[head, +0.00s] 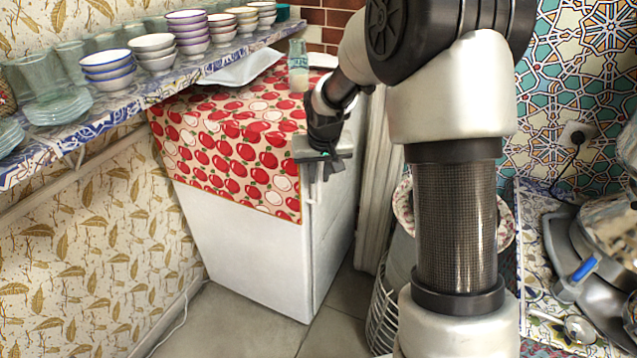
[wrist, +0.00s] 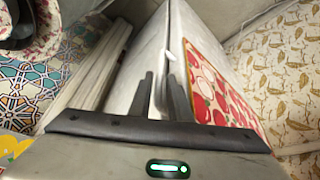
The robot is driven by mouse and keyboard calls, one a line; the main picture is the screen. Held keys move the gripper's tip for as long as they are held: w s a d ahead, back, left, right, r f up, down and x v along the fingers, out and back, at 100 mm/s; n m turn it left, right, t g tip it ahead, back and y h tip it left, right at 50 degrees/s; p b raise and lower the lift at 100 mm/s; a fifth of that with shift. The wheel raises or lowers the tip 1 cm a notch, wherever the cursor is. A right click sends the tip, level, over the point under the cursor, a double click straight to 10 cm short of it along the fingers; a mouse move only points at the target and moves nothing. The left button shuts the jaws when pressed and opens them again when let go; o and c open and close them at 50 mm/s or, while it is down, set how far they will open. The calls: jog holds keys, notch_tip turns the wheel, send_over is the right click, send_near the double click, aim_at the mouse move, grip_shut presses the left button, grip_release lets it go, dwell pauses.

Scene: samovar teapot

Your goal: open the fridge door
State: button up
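The white fridge (head: 245,255) stands against the patterned wall, with a red apple-print cloth (head: 235,165) over its top and hanging down one side. In the head view, my gripper (head: 318,172) points down at the fridge's upper front corner, beside the cloth's edge. In the wrist view, the two dark fingers (wrist: 156,85) stand apart with a narrow gap, over the white fridge (wrist: 148,50). A small pale protruding part, perhaps the handle (wrist: 169,55), shows just beyond the fingertips. I cannot tell whether the fingers touch the fridge. The door looks closed.
A blue-patterned shelf (head: 130,95) with stacked bowls (head: 108,65) runs along the left wall. A white tray (head: 240,68) and a glass jar (head: 298,70) are near the fridge's back. Grey floor tiles (head: 335,330) are clear in front. A counter with metalware is at right.

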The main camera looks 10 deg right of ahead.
aim_at(318, 180)
jog(key=shift+x, duration=1.65)
grip_shut()
jog(key=shift+s+a, duration=0.1)
jog(key=shift+s, duration=0.05)
